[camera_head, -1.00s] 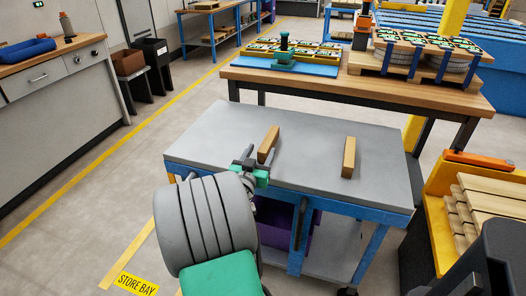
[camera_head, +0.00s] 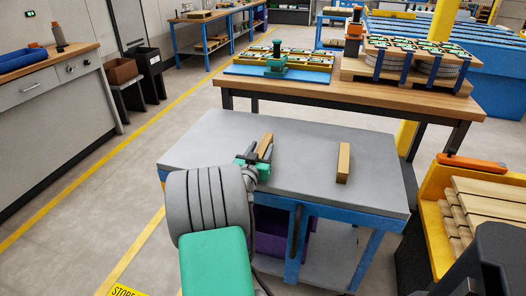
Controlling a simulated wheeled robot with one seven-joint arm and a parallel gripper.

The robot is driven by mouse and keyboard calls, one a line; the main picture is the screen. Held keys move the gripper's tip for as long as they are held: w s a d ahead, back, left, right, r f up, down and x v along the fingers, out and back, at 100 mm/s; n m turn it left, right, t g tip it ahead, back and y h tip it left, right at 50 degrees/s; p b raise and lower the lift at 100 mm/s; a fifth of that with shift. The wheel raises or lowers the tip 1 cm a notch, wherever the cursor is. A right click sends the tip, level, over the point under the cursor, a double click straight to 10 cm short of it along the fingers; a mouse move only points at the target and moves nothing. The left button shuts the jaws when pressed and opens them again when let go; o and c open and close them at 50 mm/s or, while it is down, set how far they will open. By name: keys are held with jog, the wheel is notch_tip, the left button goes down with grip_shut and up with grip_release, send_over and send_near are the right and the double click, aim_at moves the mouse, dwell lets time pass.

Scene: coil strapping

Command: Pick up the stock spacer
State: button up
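Two wooden bars lie on the grey top of a blue-framed cart (camera_head: 310,185). I take them as the stock spacers. The left bar (camera_head: 266,139) lies at a slant, and the right bar (camera_head: 343,162) lies apart from it, nearer the cart's right side. My gripper (camera_head: 260,153), with dark fingers and a green body, is low over the cart top at the near end of the left bar. Its fingers appear on either side of that bar. Whether they touch it cannot be told. My grey and green arm hides the cart's near left part.
A wooden workbench (camera_head: 380,96) with trays and a loaded pallet stands behind the cart. A yellow-edged stand with wooden slats (camera_head: 490,210) is at right. A purple bin (camera_head: 270,232) sits under the cart top. The cart top between the bars is clear.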

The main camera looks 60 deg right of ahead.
grip_shut()
jog(key=shift+r, duration=0.15)
dwell(0.4)
